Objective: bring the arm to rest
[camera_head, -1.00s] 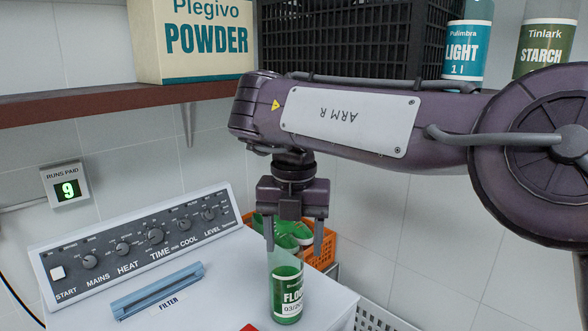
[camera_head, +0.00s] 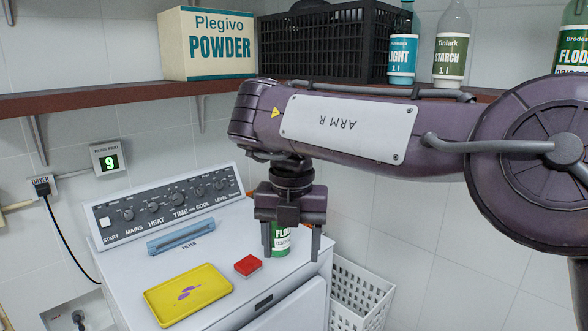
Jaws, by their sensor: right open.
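My right arm, marked ARM R, reaches in from the right across the view. Its gripper (camera_head: 291,252) points down with its two fingers apart, over the back right part of the white machine top. A green bottle with a white label (camera_head: 281,240) stands on the machine behind the gripper, seen between the fingers. The fingers and palm hide part of it, and I cannot tell how far behind them it stands. My left gripper is not in view.
A yellow tray (camera_head: 188,296) with purple marks and a red block (camera_head: 248,265) lie on the white machine top (camera_head: 215,254). A white basket (camera_head: 358,297) stands right of it. Above, the shelf (camera_head: 90,128) bears a powder box (camera_head: 208,45), a black crate (camera_head: 325,45) and bottles.

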